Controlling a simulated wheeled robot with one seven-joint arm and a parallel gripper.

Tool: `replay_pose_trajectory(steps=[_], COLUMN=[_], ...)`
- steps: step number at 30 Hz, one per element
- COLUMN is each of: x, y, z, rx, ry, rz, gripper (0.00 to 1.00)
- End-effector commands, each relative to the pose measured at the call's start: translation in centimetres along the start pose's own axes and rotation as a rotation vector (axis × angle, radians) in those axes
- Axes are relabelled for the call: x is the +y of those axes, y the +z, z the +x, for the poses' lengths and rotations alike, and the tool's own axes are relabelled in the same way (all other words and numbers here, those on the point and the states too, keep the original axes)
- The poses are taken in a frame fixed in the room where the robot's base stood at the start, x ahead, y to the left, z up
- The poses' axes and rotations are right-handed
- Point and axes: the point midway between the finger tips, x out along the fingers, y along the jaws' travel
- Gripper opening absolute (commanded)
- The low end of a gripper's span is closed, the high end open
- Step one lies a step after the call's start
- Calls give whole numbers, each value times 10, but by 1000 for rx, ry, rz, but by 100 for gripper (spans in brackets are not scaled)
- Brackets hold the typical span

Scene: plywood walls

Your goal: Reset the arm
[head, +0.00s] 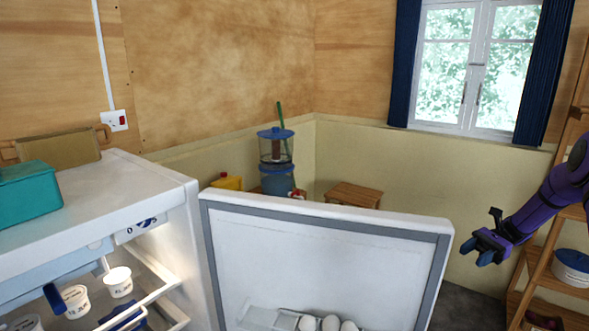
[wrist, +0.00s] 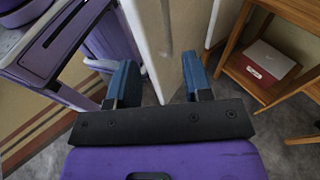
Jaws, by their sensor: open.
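My gripper (head: 486,250) is at the right in the head view, on the end of my purple arm. It is in the air to the right of the open fridge door (head: 325,250). In the wrist view my gripper (wrist: 157,82) shows two blue fingers spread apart with nothing held between them. A pale upright edge, which looks like the door's, shows behind the fingers there. I cannot tell how close it is to them.
The white fridge (head: 150,190) stands open at the left with several tubs inside; eggs (head: 330,323) sit in the door. A teal box (head: 28,188) is on top. A wooden shelf (head: 545,270) stands at the right. A wooden stool (head: 353,194) is behind the door.

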Motion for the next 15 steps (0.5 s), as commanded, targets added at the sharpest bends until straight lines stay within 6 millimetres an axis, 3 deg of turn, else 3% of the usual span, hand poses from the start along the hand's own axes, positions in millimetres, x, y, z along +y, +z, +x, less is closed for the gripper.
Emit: replay_pose_trajectory(steps=[9,15], x=[-8,-3], y=[87,145], z=[31,58], rx=[232,399], ry=[109,187], rz=[-96,-181], gripper=[46,46])
